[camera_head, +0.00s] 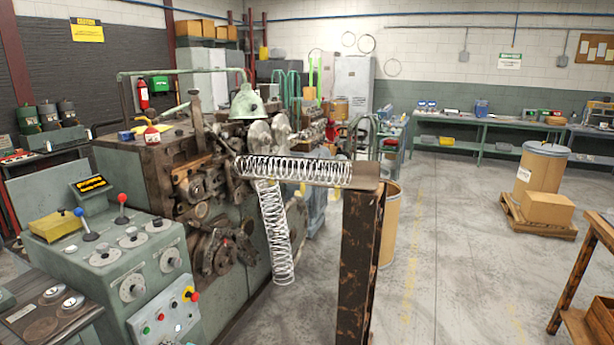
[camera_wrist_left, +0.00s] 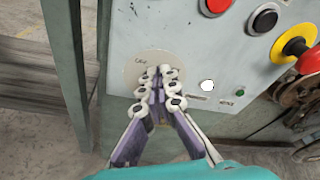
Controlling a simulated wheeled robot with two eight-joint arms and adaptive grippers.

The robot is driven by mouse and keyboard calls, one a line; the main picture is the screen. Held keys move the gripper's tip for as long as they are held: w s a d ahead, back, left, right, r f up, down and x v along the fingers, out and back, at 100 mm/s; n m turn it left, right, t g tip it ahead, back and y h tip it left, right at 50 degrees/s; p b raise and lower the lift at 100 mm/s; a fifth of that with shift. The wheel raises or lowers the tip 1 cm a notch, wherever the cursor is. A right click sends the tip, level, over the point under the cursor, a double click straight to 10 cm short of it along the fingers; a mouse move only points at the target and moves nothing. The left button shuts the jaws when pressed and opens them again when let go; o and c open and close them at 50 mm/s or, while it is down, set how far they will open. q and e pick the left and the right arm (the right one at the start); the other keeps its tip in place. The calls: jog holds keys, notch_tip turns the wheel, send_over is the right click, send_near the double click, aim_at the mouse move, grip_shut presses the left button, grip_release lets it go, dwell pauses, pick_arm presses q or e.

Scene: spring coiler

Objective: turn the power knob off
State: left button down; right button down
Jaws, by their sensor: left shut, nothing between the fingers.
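In the left wrist view, my left gripper (camera_wrist_left: 159,74) is shut and empty, its fingertips close together in front of the lower part of a grey control panel (camera_wrist_left: 190,50). Behind the fingertips is a pale round plate (camera_wrist_left: 142,62) with small lettering near its upper left. The power knob itself cannot be made out; the fingers cover the middle of this plate. I cannot tell whether the fingertips touch anything there. In the head view, the button panel (camera_head: 152,312) is on the front of the green console at lower left, and neither gripper shows.
Beside the plate are a white button (camera_wrist_left: 208,85), a black button (camera_wrist_left: 265,20) and a red-and-yellow emergency stop (camera_wrist_left: 298,48). Machine parts lie right of the panel. A green post (camera_wrist_left: 66,60) stands left. In the head view, open floor (camera_head: 450,240) lies right of the coiler.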

pick_arm(q)
jog(key=shift+f, duration=0.35)
dwell(0.6)
jog(key=shift+s+a+f, duration=0.3)
jog(key=shift+s+f, duration=0.15)
jog(key=shift+s, duration=0.25)
dwell(0.5)
jog(key=shift+s+r, duration=0.15)
jog(key=f+v, duration=0.1)
jog(key=v, duration=0.5)
jog(key=shift+d, duration=0.15)
dwell(0.4)
